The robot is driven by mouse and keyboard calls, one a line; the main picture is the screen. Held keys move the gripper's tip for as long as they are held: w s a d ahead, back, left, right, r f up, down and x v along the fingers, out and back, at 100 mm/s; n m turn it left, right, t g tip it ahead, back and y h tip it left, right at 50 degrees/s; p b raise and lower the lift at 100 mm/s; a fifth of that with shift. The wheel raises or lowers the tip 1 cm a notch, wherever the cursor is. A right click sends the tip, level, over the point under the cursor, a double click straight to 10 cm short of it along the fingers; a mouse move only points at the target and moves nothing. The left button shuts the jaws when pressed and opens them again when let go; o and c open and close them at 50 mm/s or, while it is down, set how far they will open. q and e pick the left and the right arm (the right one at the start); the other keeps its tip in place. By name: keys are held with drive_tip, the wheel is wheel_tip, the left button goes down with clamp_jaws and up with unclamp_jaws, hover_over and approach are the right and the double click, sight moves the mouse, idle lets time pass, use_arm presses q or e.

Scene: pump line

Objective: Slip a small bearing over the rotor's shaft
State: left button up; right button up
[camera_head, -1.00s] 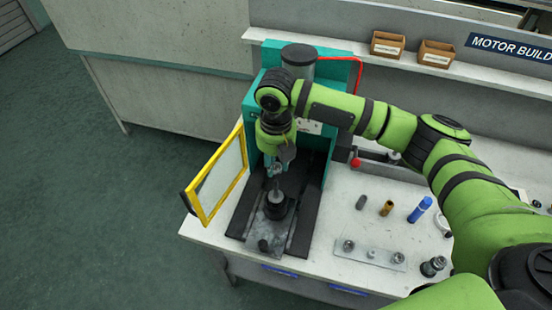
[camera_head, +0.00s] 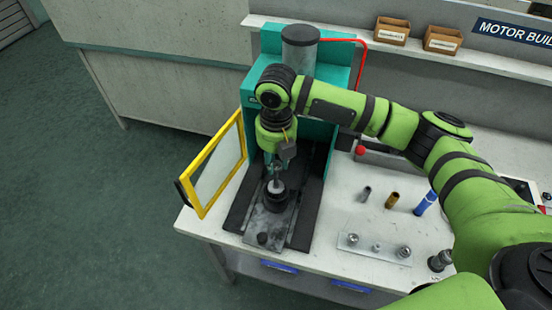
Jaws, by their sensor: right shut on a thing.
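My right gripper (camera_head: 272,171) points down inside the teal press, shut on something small. It is most likely a small bearing, but the fingers hide it and it is too small to make out. The rotor (camera_head: 276,192) stands upright in a dark holder on the press bed, directly below the fingertips, with a pale grey top. I cannot tell whether the held thing touches the shaft. Small round metal parts (camera_head: 352,239) sit on a clear plate (camera_head: 372,253) to the right. My left gripper is not in view.
The press frame (camera_head: 334,66) rises behind the gripper, and its yellow-framed guard (camera_head: 214,166) stands open at left. A grey, a brass and a blue cylinder (camera_head: 426,202) stand on the bench at right. A dark round part (camera_head: 440,260) stands near my right arm.

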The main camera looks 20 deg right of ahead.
drive_tip(key=shift+p, duration=0.5)
drive_tip(key=shift+f, duration=0.6)
idle(1.1)
drive_tip(key=shift+f, duration=0.25)
idle(0.5)
drive_tip(key=shift+f+b, duration=0.75)
drive_tip(key=shift+f, duration=1.1)
drive_tip(key=shift+f, duration=0.15)
drive_tip(key=o, duration=1.2)
